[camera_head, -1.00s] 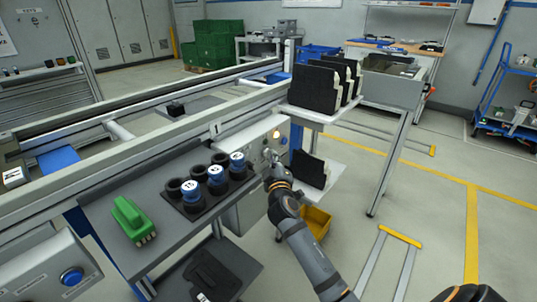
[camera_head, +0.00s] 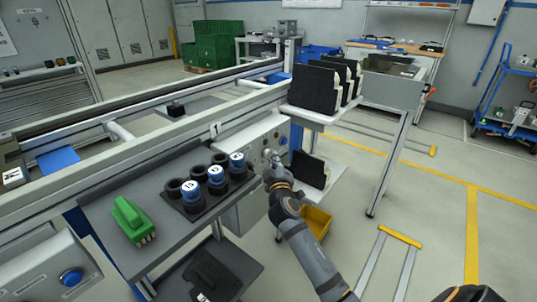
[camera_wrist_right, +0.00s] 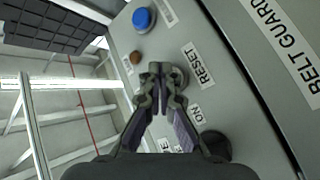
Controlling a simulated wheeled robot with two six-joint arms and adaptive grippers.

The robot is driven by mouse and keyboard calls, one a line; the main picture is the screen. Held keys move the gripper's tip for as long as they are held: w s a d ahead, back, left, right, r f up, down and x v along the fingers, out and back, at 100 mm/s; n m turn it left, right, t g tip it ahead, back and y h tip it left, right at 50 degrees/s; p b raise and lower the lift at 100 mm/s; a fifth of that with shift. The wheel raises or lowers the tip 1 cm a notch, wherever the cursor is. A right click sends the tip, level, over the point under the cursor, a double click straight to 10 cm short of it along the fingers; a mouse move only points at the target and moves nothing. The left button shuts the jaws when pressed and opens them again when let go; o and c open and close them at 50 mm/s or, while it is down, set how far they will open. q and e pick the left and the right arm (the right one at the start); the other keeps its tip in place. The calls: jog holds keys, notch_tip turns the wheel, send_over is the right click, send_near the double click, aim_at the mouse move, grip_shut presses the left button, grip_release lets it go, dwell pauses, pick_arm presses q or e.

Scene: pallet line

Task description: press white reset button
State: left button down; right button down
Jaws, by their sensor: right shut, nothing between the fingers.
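The control box (camera_head: 262,135) has a sloping grey face at the end of the bench. My right gripper (camera_head: 270,162) is at this face, fingers shut with nothing between them. In the right wrist view the fingertips (camera_wrist_right: 160,72) lie over a round pale button (camera_wrist_right: 183,77) beside the RESET label (camera_wrist_right: 198,66). The fingers cover most of this button; whether they touch it or how far it is pressed cannot be seen. My left gripper is not in view.
A blue button (camera_wrist_right: 143,20), a small brown lamp (camera_wrist_right: 135,57) and a black knob (camera_wrist_right: 215,145) are on the same face. A rack of blue-capped cylinders (camera_head: 216,178) and a green part (camera_head: 131,218) lie on the bench. A shelf with black panels (camera_head: 315,88) stands right.

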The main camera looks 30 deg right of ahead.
jog(key=shift+s+d, duration=0.15)
jog(key=shift+s, duration=0.35)
jog(key=s, duration=0.1)
jog(key=s+d, duration=0.1)
jog(key=s, duration=0.1)
jog(key=s+d, duration=0.1)
jog(key=shift+s, duration=0.35)
jog(key=shift+f, duration=0.1)
